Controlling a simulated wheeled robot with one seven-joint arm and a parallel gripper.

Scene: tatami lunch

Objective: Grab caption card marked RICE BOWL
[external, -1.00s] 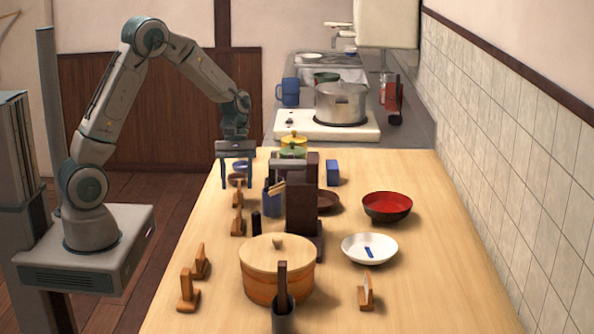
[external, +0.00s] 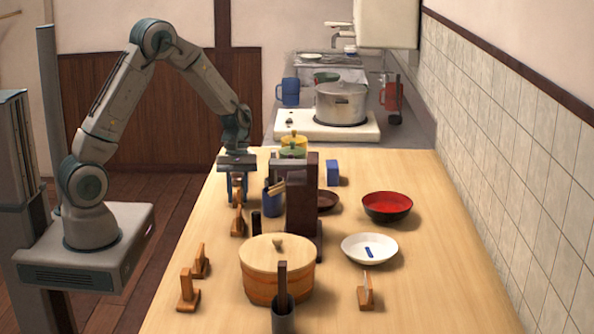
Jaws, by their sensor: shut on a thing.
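My gripper (external: 237,190) is low over the far left part of the table, with its fingers pointing down. It is shut on a small wooden caption card (external: 238,197), which is mostly hidden behind the fingers. Another wooden card (external: 238,222) stands just in front of it. Two more cards, one (external: 200,263) behind the other (external: 188,290), stand at the near left. One more card (external: 366,292) stands at the near right. No writing is readable on any card, so I cannot tell which is marked RICE BOWL.
A dark wooden stand (external: 302,210) and a blue cup (external: 272,201) with utensils are right of my gripper. A lidded wooden tub (external: 272,285) is nearer. A white dish (external: 369,248) and red bowl (external: 387,207) stand further right.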

